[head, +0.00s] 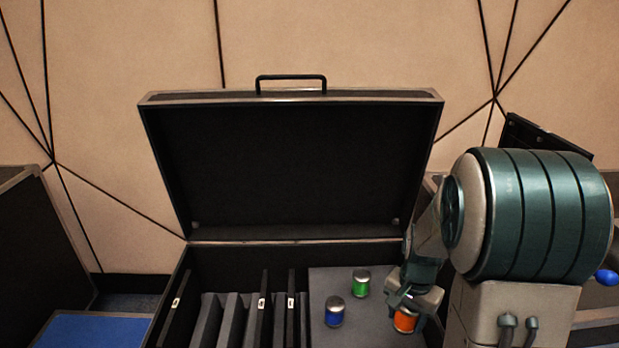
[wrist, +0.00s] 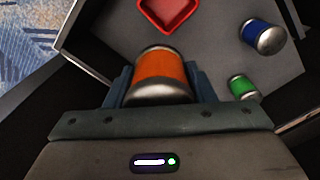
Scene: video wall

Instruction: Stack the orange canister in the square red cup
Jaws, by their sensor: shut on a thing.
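The orange canister (head: 404,321) has a silver cap and is in my gripper (head: 405,306) at the right of the open case. In the wrist view the orange canister (wrist: 160,72) sits between the two fingers of my gripper (wrist: 159,83), which is shut on it. The square red cup (wrist: 168,12) shows at the top of the wrist view, ahead of the canister and apart from it, partly cut off by the frame edge. I cannot make out the cup in the head view. Whether the canister touches the grey surface is not clear.
A blue canister (head: 334,312) and a green canister (head: 361,284) stand on the grey panel (head: 330,283) in the case. They also show at the right of the wrist view. Slotted dividers (head: 232,315) fill the case's left side. The raised lid (head: 290,165) stands behind.

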